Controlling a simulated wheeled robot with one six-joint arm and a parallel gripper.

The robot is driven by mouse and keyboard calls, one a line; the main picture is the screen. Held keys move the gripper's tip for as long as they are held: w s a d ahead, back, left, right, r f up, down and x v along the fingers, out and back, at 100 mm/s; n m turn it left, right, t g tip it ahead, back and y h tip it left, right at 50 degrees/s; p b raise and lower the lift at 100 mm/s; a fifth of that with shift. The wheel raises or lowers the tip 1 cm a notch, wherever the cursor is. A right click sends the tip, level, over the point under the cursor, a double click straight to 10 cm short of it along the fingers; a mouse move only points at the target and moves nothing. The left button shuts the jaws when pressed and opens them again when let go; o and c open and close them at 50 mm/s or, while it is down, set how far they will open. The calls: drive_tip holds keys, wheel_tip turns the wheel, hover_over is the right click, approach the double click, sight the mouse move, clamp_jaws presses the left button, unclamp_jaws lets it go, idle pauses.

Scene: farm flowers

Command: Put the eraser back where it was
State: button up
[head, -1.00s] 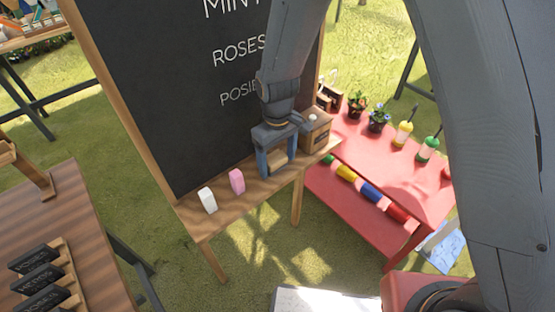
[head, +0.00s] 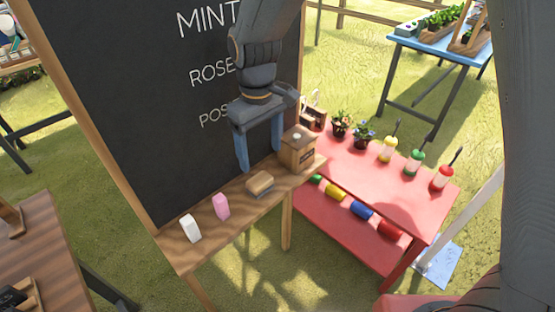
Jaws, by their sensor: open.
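The eraser (head: 260,184), a block with a tan wooden top and a dark underside, lies on the wooden ledge (head: 190,257) of the chalkboard. It sits between the pink block and the wooden box. My gripper (head: 259,163) is open and empty, fingers pointing down, above and behind the eraser, close to the board. The eraser is apart from the fingers and fully in view. The chalkboard (head: 120,110) carries white lettering, partly hidden by my arm.
A white block (head: 190,228) and a pink block (head: 221,206) stand on the ledge to the left. A wooden box (head: 298,150) stands at its right end. A red table (head: 400,195) with flower pots and bottles is at the right. Open grass lies below the ledge.

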drive_tip(key=s+d+m, duration=0.3)
drive_tip(key=d, duration=0.6)
drive_tip(key=s+d+m, duration=0.3)
drive_tip(key=d, duration=0.6)
drive_tip(key=s+d+m+t, duration=0.1)
drive_tip(key=s+d+m, duration=0.2)
drive_tip(key=d, duration=0.7)
drive_tip(key=shift+r+m, duration=0.3)
drive_tip(key=shift+m, duration=0.1)
